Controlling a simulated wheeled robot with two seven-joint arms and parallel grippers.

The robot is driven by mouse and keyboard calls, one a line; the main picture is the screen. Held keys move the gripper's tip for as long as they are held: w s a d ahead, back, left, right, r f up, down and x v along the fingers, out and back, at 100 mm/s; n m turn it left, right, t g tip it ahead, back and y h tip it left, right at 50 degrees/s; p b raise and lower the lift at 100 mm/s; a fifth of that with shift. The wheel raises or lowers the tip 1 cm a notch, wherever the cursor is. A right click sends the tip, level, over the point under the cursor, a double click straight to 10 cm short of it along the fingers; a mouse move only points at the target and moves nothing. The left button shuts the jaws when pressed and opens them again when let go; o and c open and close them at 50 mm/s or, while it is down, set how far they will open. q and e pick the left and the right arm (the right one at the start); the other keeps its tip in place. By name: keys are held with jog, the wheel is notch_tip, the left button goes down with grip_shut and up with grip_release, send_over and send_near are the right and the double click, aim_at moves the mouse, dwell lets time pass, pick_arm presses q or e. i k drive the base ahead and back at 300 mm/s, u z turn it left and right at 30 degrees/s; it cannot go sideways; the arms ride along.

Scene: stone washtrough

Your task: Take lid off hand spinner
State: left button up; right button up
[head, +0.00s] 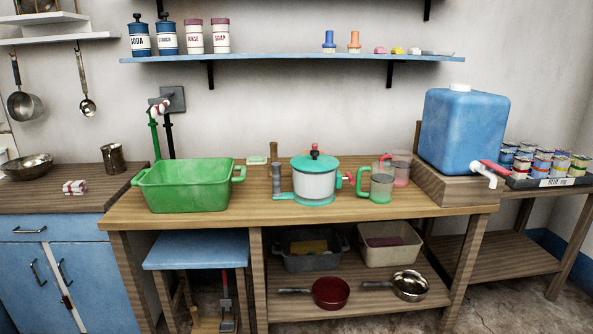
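The hand spinner (313,186) stands upright on the wooden table, right of the table's middle. It has a pale, see-through drum on a teal base. Its teal lid (315,163) sits on top of the drum, with a red and dark knob at its centre. A grey upright handle stands at its left side, and a teal and red part sticks out at its right. Neither of my grippers shows in the head view.
A green basin (187,185) stands left of the spinner. A green-handled clear mug (380,186) and a pinkish one (399,168) stand close on its right. A blue water container (462,132) sits on a wooden block further right. A blue shelf (290,58) hangs above.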

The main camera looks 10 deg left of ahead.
aim_at(314, 161)
jog(key=z, duration=0.35)
jog(key=k, duration=0.25)
jog(key=u, duration=1.55)
jog(key=i, duration=1.6)
jog(key=z, duration=1.45)
jog(key=i, duration=0.75)
jog(key=z, duration=0.8)
